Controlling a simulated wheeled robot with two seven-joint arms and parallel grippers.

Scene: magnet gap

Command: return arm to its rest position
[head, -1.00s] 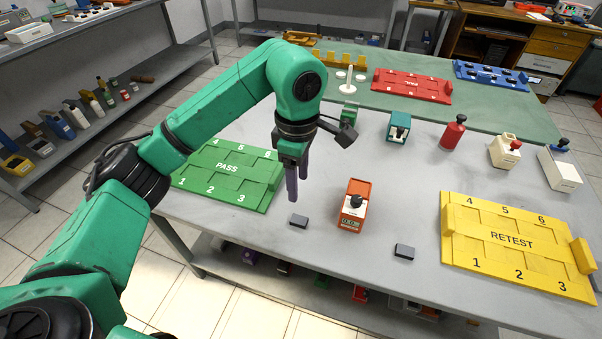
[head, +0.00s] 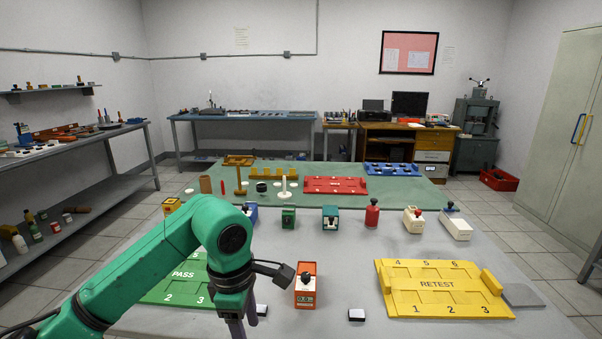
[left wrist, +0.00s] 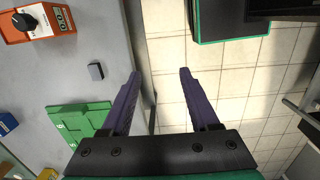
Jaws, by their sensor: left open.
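My left gripper (head: 243,328) hangs at the front of the grey table, left of the orange meter (head: 305,290). In the left wrist view its two purple fingers (left wrist: 160,72) are apart with only floor and the table edge between them. A small dark block (head: 262,310) lies on the table just beside the fingers, not held; it also shows in the left wrist view (left wrist: 96,71). A second dark block (head: 356,315) lies right of the meter. The green PASS tray (head: 160,293) is partly hidden by my left arm. My right gripper is out of view.
The yellow RETEST tray (head: 400,297) is at the right. A red tray (head: 335,186) is on the green mat. Open floor shows beyond the table's front edge.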

